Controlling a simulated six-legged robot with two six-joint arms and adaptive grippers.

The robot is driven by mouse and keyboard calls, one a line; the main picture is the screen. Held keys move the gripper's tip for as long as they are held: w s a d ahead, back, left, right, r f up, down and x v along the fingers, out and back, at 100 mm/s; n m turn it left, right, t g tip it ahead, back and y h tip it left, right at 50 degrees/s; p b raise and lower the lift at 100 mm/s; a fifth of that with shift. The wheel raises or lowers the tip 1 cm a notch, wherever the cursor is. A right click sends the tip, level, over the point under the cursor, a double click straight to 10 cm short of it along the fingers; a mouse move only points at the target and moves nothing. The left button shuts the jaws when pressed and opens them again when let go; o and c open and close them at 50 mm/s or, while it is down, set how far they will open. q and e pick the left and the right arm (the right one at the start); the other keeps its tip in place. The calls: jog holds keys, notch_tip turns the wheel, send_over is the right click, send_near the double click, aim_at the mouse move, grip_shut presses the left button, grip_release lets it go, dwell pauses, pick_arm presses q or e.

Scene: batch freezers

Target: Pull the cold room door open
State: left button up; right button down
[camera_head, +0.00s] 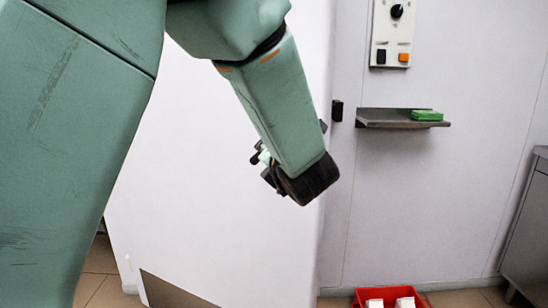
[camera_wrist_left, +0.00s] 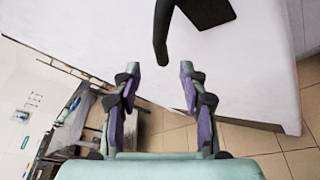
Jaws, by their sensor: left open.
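The cold room door (camera_head: 200,190) is a large white panel across the middle of the head view, with a metal plate (camera_head: 168,290) low on it. Its slanted lower edge suggests it stands at an angle to the wall; how far cannot be told. In the left wrist view the door (camera_wrist_left: 240,65) shows a black handle (camera_wrist_left: 162,32) with a dark mounting plate. My left gripper (camera_wrist_left: 159,72) is open and empty, its fingertips just short of the handle's end. In the head view my left gripper (camera_head: 263,160) is mostly hidden behind my wrist. My right gripper is out of view.
Right of the door, a black catch (camera_head: 337,110), a small metal shelf (camera_head: 385,119) with a green block (camera_head: 427,115) and a control panel (camera_head: 393,30) are on the wall. A red crate (camera_head: 425,302) stands below. A metal cabinet (camera_head: 528,235) is far right. Tiled floor (camera_wrist_left: 255,139) shows below the door.

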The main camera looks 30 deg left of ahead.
pick_arm(q)
jog(key=v, duration=0.2)
jog(key=shift+s+d, duration=0.2)
jog(key=shift+s, duration=0.05)
jog(key=shift+c, duration=0.4)
